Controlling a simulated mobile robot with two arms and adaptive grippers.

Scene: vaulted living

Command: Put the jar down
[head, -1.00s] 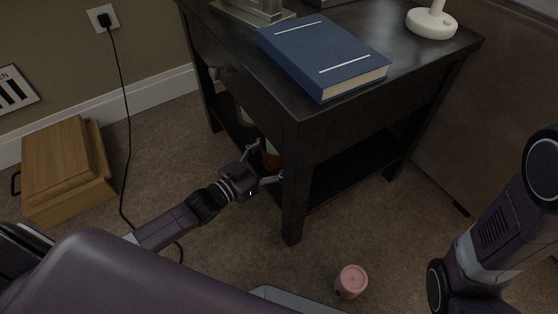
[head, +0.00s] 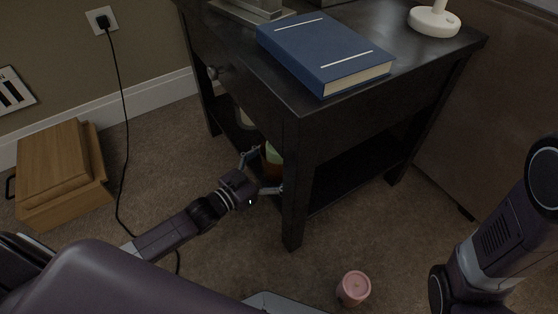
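The jar (head: 273,154), with a greenish upper part and an orange-brown lower part, stands on the low shelf of the dark nightstand (head: 345,179). The nightstand's front leg hides part of it. My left gripper (head: 269,170) reaches in at the open side of the nightstand. Its two fingers are spread apart, with the jar between and just beyond the fingertips; the far finger's tip is close to the jar, and I cannot tell whether it touches. My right arm is at the right edge, and its gripper is out of view.
A blue book (head: 322,50) and a white lamp base (head: 434,21) are on the nightstand top. A pale object (head: 244,118) is deeper on the shelf. A pink candle (head: 353,288) stands on the carpet. A wooden box (head: 60,172) and a black cord (head: 122,130) are at left.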

